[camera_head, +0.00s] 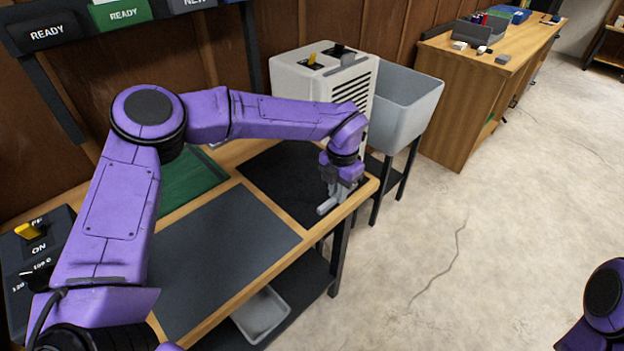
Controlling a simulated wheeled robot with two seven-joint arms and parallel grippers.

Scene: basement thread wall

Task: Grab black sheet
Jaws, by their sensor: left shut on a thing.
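A black sheet (285,180) lies flat at the far right end of the wooden table. My left gripper (328,206) points down at this sheet's right front edge. Its fingers look shut there, and the sheet's edge seems to be between them, though the contact is too small to see clearly. A dark grey sheet (222,254) lies on the middle of the table, and a green sheet (190,186) lies behind it, partly hidden by my left arm. My right gripper is outside the picture; only a part of my right arm shows at the lower right.
A grey vented machine (318,75) and a grey basin (403,103) on legs stand behind the table. A control box (28,262) sits at the left. A grey tray (261,313) is on the lower shelf. The concrete floor at right is clear.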

